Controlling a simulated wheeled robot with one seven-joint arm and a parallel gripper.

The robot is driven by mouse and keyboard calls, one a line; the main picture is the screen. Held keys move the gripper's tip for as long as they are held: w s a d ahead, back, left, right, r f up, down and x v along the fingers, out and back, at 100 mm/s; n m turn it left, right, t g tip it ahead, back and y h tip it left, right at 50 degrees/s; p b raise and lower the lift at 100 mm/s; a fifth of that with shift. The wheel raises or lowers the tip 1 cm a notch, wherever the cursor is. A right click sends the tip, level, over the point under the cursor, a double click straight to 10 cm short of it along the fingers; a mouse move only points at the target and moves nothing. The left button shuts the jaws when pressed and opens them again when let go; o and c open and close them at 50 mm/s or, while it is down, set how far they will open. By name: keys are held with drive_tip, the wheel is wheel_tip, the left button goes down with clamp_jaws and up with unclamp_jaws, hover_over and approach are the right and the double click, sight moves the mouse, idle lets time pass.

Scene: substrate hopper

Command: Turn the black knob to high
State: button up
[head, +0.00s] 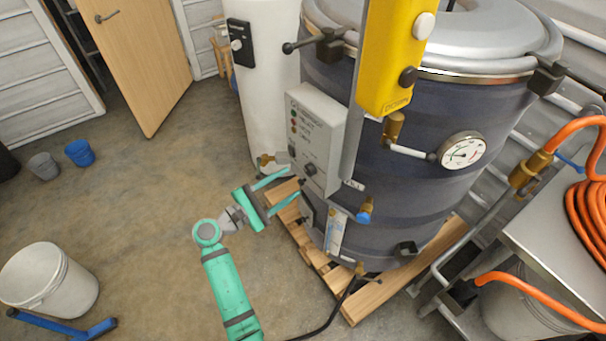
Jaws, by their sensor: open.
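My teal gripper (290,186) is open and empty, with its two fingers spread and pointing right toward the drum. A round black knob (408,76) sticks out of the lower part of the yellow box (388,50), below a white knob (424,25). A smaller dark knob (309,168) is on the lower face of the grey control box (316,125). My gripper is apart from both dark knobs, and its fingertips appear just below and left of the grey box. Markings around the knobs are too small to read, so their settings cannot be told.
The dark drum (430,130) stands on a wooden pallet (372,297), with a dial gauge (462,150) on its side. A white cylinder (268,90) stands behind left. A metal table with an orange hose (588,215) is at right.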

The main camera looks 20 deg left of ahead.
sight(307, 172)
drive_tip(key=x, duration=0.6)
drive_tip(key=shift+w+d, duration=0.2)
drive_tip(key=shift+w, duration=0.1)
drive_tip(key=shift+c, duration=0.6)
drive_tip(key=c, duration=0.9)
